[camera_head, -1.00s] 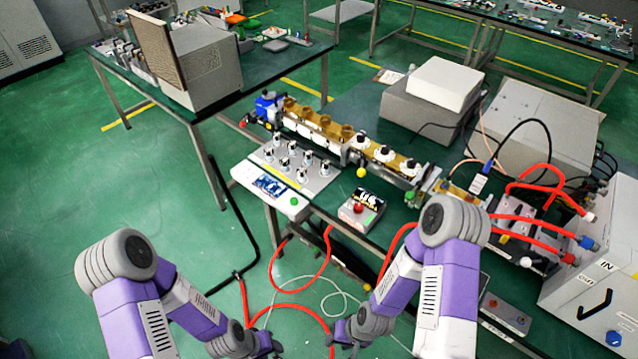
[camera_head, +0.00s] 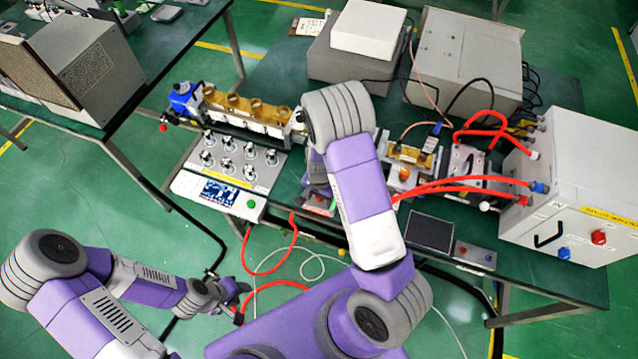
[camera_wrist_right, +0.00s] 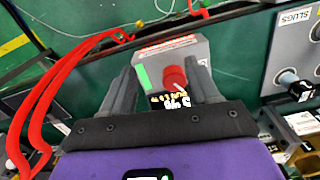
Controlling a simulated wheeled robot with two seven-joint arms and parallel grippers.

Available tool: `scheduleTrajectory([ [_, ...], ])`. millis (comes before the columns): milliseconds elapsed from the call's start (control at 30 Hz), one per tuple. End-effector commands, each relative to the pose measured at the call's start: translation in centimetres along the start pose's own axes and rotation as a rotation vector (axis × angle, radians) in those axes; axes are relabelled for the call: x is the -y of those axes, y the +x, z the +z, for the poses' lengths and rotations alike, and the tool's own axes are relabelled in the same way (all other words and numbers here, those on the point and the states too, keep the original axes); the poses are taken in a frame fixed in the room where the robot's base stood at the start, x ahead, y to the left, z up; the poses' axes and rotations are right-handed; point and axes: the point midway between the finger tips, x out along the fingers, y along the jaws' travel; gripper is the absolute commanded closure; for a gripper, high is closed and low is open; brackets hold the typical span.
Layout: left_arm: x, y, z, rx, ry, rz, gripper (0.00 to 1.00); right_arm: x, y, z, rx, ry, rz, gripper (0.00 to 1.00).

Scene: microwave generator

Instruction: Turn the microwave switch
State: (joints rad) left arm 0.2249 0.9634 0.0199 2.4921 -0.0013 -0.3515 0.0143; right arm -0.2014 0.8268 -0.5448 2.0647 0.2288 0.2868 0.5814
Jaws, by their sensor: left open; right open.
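A small grey box (camera_wrist_right: 168,48) with a red knob (camera_wrist_right: 175,77), a green patch and a dark display with pale digits lies ahead in the right wrist view. My right gripper (camera_wrist_right: 162,68) is open, with one finger on either side of the knob in that picture; contact cannot be told. In the head view the box (camera_head: 318,204) is mostly hidden behind my right arm, and the right fingertips are hidden too. My left gripper (camera_head: 240,298) is open and empty, low over the floor in front of the table.
A grey panel (camera_head: 234,168) with several black-and-silver knobs stands left of the box, with a brass waveguide (camera_head: 245,105) behind. Red hoses (camera_head: 455,186) run right to a large white cabinet (camera_head: 575,185). A red hose (camera_wrist_right: 72,68) also passes left of the gripper in the wrist view.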

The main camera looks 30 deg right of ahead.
Motion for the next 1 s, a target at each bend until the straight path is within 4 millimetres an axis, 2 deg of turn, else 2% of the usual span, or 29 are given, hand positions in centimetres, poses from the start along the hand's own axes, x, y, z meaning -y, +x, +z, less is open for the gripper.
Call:
scheduleTrajectory([
  [33,-0.4,-1.0,0.0,0.000,0.000,0.000,0.57,0.6,-2.2,-1.1,-0.015,0.051,-0.003,0.40],
  [100,-0.5,-1.3,0.0,-0.001,0.000,0.000,0.57,1.0,-3.7,-2.0,-0.022,0.107,-0.002,0.40],
  [200,-0.5,-1.4,0.0,-0.001,0.000,0.000,0.57,1.2,-4.1,-2.6,-0.024,0.148,-0.001,0.40],
  [633,-0.3,-0.7,0.0,-0.001,0.000,0.000,0.57,1.1,2.2,-2.8,-0.022,0.152,0.002,0.40],
  [800,-0.2,-0.7,0.0,-0.001,0.000,0.000,0.57,1.2,3.0,-2.8,-0.024,0.151,-0.001,0.40],
  [1000,-0.3,-0.7,0.0,-0.001,0.000,0.000,0.57,1.2,3.1,-2.8,-0.024,0.150,-0.002,0.40],
])
